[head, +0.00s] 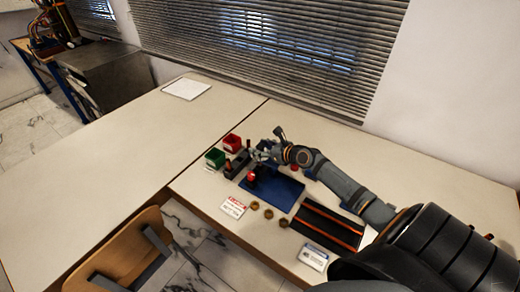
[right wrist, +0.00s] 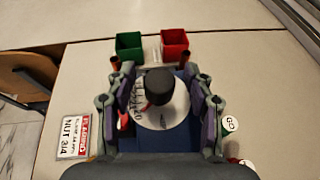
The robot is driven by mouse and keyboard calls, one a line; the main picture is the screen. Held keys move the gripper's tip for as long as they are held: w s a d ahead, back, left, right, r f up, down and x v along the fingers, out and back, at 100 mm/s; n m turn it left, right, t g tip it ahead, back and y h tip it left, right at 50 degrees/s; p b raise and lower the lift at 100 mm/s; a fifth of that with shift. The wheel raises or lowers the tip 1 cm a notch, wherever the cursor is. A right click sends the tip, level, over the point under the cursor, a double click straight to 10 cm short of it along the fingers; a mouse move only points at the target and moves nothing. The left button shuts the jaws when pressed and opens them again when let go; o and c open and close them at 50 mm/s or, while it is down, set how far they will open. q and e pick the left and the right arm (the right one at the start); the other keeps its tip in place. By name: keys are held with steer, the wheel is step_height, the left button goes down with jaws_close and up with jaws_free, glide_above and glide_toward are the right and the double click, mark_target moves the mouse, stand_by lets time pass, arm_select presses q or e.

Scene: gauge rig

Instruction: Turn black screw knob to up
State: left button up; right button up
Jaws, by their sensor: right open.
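The black screw knob (right wrist: 158,84) shows in the right wrist view as a dark round cap in front of a white dial (right wrist: 165,112) with black markings. A small red mark shows at the knob's lower left edge. My right gripper (right wrist: 160,82) is open, with one finger on each side of the knob and visible gaps between. In the head view my right gripper (head: 263,154) is over the far left part of the blue base plate (head: 285,197), and the knob is hard to make out there. My left gripper is in neither view.
A green bin (right wrist: 129,45) and a red bin (right wrist: 174,44) stand beyond the rig. A printed nut card (right wrist: 74,136) lies to its left. Several brass nuts (head: 269,214) and a dark tray with orange strips (head: 330,224) lie nearer me. The left table is mostly clear.

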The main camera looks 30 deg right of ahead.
steer(key=shift+w+a, duration=0.1)
steer(key=shift+w, duration=0.05)
steer(key=shift+c, duration=0.3)
jaws_close()
steer(key=shift+f+b, duration=0.15)
steer(key=shift+b, duration=0.35)
steer(key=n+g+y+b, duration=0.1)
steer(key=n+y+b, duration=0.2)
steer(key=shift+f+b, duration=0.1)
steer(key=shift+b, duration=0.3)
steer(key=n+g+y+b, duration=0.2)
steer(key=n+y, duration=0.1)
steer(key=shift+g+y+b, duration=0.3)
steer(key=n+g+y+b, duration=0.2)
steer(key=n+b, duration=0.1)
steer(key=shift+g, duration=0.3)
steer(key=shift+r+n+g+y+b, duration=0.25)
steer(key=shift+n+g+y+b, duration=0.15)
steer(key=shift+n+g+b, duration=0.6)
